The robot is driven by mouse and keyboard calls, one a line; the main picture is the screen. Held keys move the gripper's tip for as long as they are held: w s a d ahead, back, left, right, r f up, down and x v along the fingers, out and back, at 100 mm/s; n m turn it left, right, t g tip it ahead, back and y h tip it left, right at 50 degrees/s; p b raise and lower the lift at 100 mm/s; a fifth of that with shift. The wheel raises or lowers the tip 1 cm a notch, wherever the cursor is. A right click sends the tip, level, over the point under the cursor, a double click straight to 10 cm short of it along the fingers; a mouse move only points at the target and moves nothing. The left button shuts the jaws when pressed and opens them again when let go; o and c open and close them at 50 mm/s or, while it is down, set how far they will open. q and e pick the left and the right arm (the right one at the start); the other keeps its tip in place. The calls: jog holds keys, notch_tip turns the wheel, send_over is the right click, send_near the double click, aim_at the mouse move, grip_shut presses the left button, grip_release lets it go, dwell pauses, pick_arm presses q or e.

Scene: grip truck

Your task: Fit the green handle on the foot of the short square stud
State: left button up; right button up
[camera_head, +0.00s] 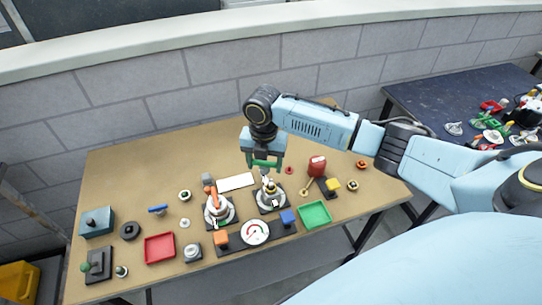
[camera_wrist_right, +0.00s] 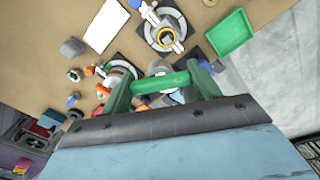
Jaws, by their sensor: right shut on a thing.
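My right gripper (camera_head: 265,162) is shut on the green handle (camera_wrist_right: 162,83), whose bar spans crosswise at its fingertips. In the head view it hangs above the table, just behind the right round fixture (camera_head: 270,196); contact with the fixture cannot be told. That fixture stands on a dark square plate and carries a yellowish part; it also shows in the wrist view (camera_wrist_right: 165,33). A second round fixture (camera_head: 218,210) with an orange part stands to its left. Which stud is the short square one is too small to tell. My left gripper is not in view.
A white sheet (camera_head: 236,182) lies behind the fixtures. A green tray (camera_head: 315,213) is to the right, a red tray (camera_head: 159,248) to the left. The table's back is clear.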

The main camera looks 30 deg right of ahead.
aim_at(271, 183)
jog(key=n, duration=0.1)
jog(key=d+n, duration=0.1)
jog(key=n+p, duration=0.1)
jog(key=n, duration=0.1)
jog(key=shift+s+d+f, duration=0.1)
jog(key=shift+d+f, duration=0.15)
jog(key=shift+f, duration=0.15)
jog(key=shift+d+f+n, duration=0.2)
jog(key=shift+n, duration=0.2)
notch_tip(271, 183, down, 4)
jog(key=b, duration=0.4)
jog(key=shift+f, duration=0.5)
jog(key=shift+p, duration=0.4)
jog(key=shift+f, duration=0.15)
dwell(0.3)
jog(key=shift+f+b, duration=0.3)
jog(key=shift+f, duration=0.15)
jog(key=shift+f, duration=0.25)
dwell(0.3)
jog(key=shift+f, duration=0.2)
